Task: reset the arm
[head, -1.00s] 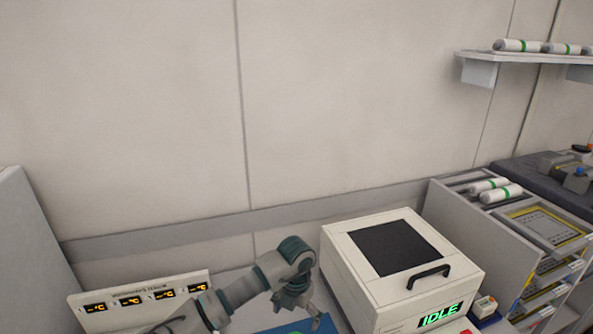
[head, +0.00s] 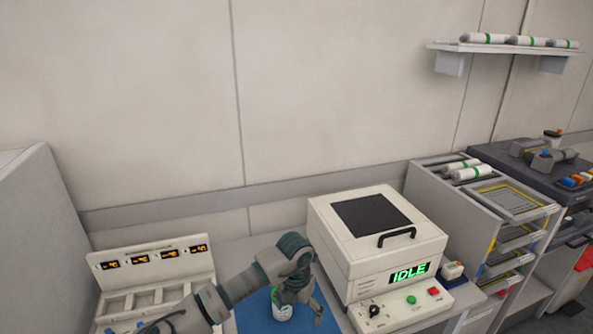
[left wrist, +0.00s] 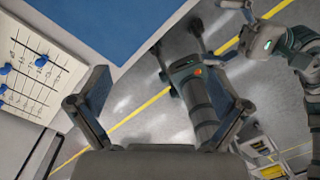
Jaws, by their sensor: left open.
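My left arm comes in from the bottom left of the head view. My left gripper (head: 300,303) points down over the blue mat (head: 248,318), left of the white box machine. Dark grey jointed links of my own body show beyond.
The machine (head: 350,240) shows IDLE and has a black handle. A white bin rack (head: 152,268) with orange displays stands left. A tray rack (head: 430,195) and wall shelf (head: 505,48) are right. A sheet with blue pins (left wrist: 35,75) shows in the wrist view.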

